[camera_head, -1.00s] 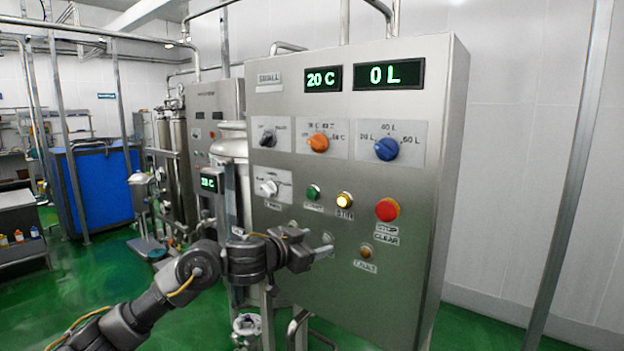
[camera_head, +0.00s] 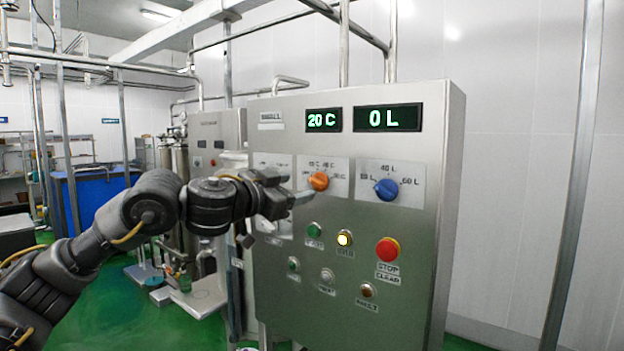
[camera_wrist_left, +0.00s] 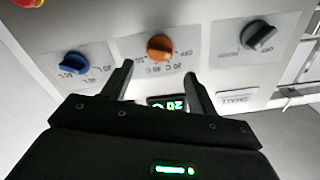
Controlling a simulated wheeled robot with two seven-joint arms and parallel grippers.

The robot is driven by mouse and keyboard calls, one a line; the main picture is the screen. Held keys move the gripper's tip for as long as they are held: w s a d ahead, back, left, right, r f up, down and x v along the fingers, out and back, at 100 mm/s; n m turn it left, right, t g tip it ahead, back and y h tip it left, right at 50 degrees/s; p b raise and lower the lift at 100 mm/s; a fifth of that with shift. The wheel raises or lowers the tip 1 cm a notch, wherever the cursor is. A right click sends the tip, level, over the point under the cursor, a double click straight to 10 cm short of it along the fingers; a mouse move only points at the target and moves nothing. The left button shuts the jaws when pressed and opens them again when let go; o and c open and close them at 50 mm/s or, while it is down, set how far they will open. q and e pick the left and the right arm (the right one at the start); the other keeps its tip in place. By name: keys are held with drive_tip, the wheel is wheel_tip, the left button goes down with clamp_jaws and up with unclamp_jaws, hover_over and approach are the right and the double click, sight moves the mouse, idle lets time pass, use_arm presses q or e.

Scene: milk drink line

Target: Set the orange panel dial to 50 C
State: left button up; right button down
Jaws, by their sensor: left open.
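The orange dial (camera_head: 318,181) sits on a pale label plate in the upper middle of the steel control panel (camera_head: 350,300). The display (camera_head: 323,120) above it reads 20 C. The small dial markings are too blurred to read surely. My left gripper (camera_head: 300,187) is in front of the panel, just left of the orange dial in the head view. In the left wrist view, its open, empty fingers (camera_wrist_left: 158,74) point toward the orange dial (camera_wrist_left: 160,48), which lies beyond the tips and between their directions. Contact with the dial is not evident. My right gripper is not seen.
A blue dial (camera_head: 386,189) is to the right of the orange one. A black dial (camera_wrist_left: 259,36) is on its other side, largely hidden by my arm in the head view. Several buttons, including a red stop button (camera_head: 387,249), sit below. A second display (camera_head: 388,117) reads 0 L.

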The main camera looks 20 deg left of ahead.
sight(314, 182)
use_arm(q)
drive_tip(key=p+x, duration=0.2)
drive_tip(key=x, duration=0.5)
drive_tip(key=shift+w, duration=0.15)
drive_tip(key=shift+c, duration=0.5)
drive_tip(key=c, duration=0.7)
drive_tip(key=shift+c, duration=0.4)
